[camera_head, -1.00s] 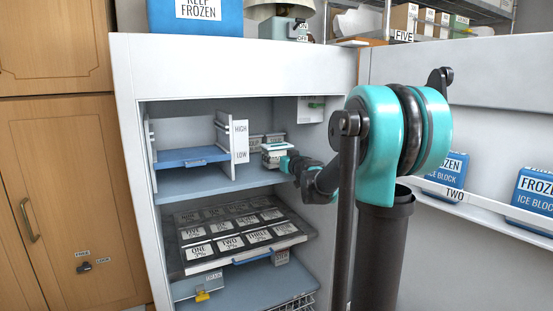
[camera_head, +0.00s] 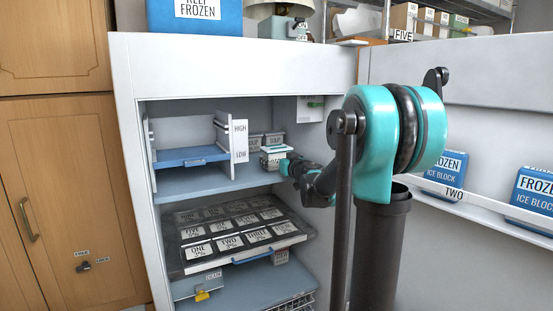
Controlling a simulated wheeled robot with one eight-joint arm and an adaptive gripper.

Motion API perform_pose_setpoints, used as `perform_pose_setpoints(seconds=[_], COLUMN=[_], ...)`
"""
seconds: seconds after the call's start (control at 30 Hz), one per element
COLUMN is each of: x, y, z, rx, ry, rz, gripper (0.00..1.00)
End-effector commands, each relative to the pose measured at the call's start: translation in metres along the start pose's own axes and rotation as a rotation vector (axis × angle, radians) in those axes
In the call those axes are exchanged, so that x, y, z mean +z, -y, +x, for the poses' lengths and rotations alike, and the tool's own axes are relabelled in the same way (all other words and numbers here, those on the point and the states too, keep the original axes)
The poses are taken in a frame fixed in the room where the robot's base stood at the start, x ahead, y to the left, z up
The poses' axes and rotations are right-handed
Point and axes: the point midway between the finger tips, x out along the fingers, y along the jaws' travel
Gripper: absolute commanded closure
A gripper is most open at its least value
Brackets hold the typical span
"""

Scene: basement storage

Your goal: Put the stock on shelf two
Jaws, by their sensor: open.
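A small white tub with a dark label (camera_head: 272,162) stands on the blue-grey upper shelf (camera_head: 205,185) inside the open freezer; its print is too small to read. More small labelled tubs (camera_head: 254,142) stand close behind it. My gripper (camera_head: 286,163) is open at the tub's right side; its fingertips are small and partly hidden, so I cannot tell whether they touch it. A label TWO (camera_head: 453,193) is on the white door shelf (camera_head: 425,188) at right, which holds blue ice blocks (camera_head: 445,170).
A rack marked HIGH and LOW holds a blue tray (camera_head: 192,155) left of the tubs. Below is a dark tray (camera_head: 228,236) of numbered compartments. The freezer's right wall and open door bound my arm. The upper shelf's front is clear.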

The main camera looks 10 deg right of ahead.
Motion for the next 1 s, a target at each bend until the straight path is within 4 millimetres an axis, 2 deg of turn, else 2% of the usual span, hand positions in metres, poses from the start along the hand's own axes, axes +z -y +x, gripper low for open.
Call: perform_pose_setpoints(seconds=[0.17,0.5,0.7,1.0], x=[-0.003,-0.002,-0.002,-0.002], y=[0.0,-0.001,-0.001,0.0], z=[-0.01,-0.074,-0.104,-0.12], rx=[0.001,0.003,0.002,0.0], ry=[0.0,0.0,0.0,0.0], rz=[0.0,0.0,0.0,0.0], gripper=[0.0,0.0,0.0,0.0])
